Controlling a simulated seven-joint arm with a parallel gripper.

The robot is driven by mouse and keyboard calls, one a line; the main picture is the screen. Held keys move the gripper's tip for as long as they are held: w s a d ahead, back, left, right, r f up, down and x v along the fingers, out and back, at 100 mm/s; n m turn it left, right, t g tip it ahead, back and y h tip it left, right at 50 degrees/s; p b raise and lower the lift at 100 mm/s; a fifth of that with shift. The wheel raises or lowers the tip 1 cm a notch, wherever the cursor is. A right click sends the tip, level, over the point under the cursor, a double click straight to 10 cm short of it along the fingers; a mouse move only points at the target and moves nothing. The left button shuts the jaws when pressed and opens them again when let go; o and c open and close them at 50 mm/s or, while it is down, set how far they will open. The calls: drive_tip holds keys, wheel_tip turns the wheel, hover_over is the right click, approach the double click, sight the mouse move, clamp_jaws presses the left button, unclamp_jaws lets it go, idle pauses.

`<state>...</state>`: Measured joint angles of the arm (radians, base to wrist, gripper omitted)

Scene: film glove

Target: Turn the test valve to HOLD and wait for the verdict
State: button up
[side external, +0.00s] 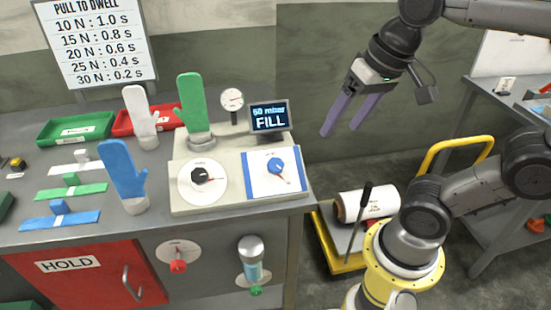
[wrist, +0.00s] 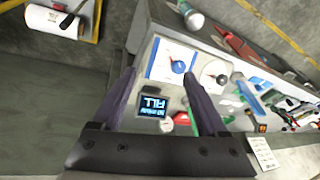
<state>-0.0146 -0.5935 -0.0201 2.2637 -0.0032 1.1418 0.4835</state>
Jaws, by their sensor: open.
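The tester (side external: 240,200) is a pale box on the bench. Its right panel carries a blue knob (side external: 275,165) with a red pointer, and its left panel a black knob (side external: 202,175) on a round white dial. Which of them is the test valve I cannot read. The display (side external: 269,118) shows mbar and FILL. A green glove (side external: 193,100) stands upright on the tester beside a gauge (side external: 232,99). My gripper (side external: 341,137) is open and empty, up and right of the tester, apart from it. In the wrist view the blue knob (wrist: 178,67) shows between the fingers.
White (side external: 141,116) and blue (side external: 123,174) gloves stand left of the tester. Green (side external: 76,129) and red (side external: 124,124) trays lie behind. A red HOLD door (side external: 90,275) is below the bench top. A roll (side external: 366,205) sits on a yellow cart to the right.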

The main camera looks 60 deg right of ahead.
drive_tip(key=w+r+m+g, duration=0.2)
drive_tip(key=w+r+m, duration=0.1)
drive_tip(key=w, duration=0.3)
drive_tip(key=g, duration=0.2)
approach(276, 163)
wheel_tip(276, 163, down, 9)
drive_tip(key=shift+r, duration=0.1)
drive_tip(key=shift+c, duration=0.2)
clamp_jaws()
